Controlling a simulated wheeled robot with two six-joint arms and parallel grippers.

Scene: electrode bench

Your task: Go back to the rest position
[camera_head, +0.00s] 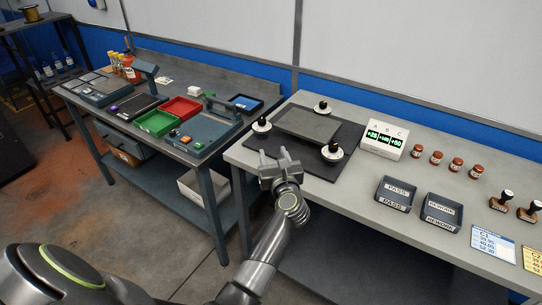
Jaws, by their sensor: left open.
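My left gripper (277,160) is open at the front edge of the right-hand bench, in front of the dark mat (316,169). Nothing shows between its fingers. Its arm comes in from the lower left. A grey plate (308,125) lies on the mat among three round white pieces with black knobs: one at the back (322,108), one at the left (262,125) and one at the right (332,152). My right gripper is not in view.
A display box (384,140) with green digits, brown-red jars (437,157), a PASS tray (396,194), a REWORK tray (442,211) and stamps (501,200) stand on the right. A second bench at left holds a green tray (157,123) and a red tray (182,108).

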